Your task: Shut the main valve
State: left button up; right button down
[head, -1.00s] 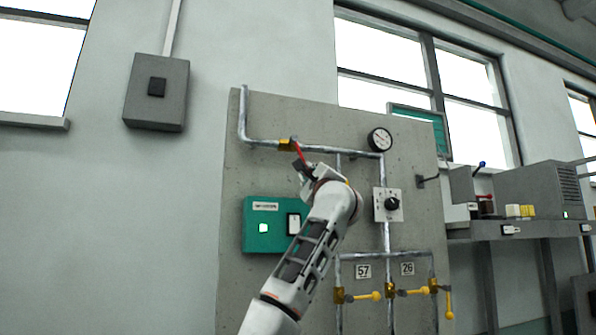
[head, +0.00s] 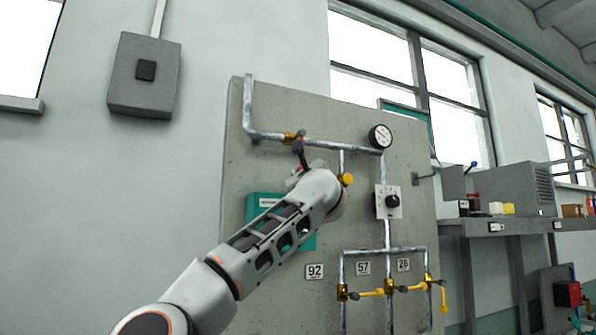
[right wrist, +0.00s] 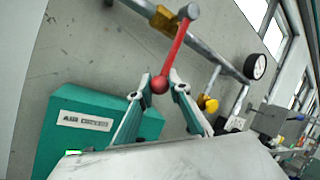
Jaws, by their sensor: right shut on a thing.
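The main valve's brass body (head: 290,138) sits on the upper horizontal pipe; it also shows in the right wrist view (right wrist: 163,20). Its red lever (right wrist: 174,52) ends in a red ball and hangs roughly crosswise to the pipe. The lever looks dark in the head view (head: 302,153). My right gripper (head: 299,174) is at the lever's lower end. In the right wrist view its fingertips (right wrist: 160,86) are shut on the ball end, one on each side. My left gripper is not in view.
A green box (right wrist: 100,125) is on the panel below, partly hidden by my right arm. A yellow knob (head: 347,180) is close beside my right wrist. A gauge (head: 380,136) and a dial switch (head: 389,203) are to the right. Several yellow-handled valves (head: 390,288) line the lower pipes.

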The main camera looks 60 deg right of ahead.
aim_at(301, 135)
jog(key=shift+w, duration=0.1)
dwell(0.3)
jog(key=c, duration=1.9)
grip_release()
jog(key=shift+a, duration=0.1)
jog(key=shift+a+r, duration=0.1)
jog(key=shift+a, duration=0.05)
jog(key=shift+r, duration=0.15)
notch_tip(301, 135, up, 10)
jog(key=shift+f, duration=0.15)
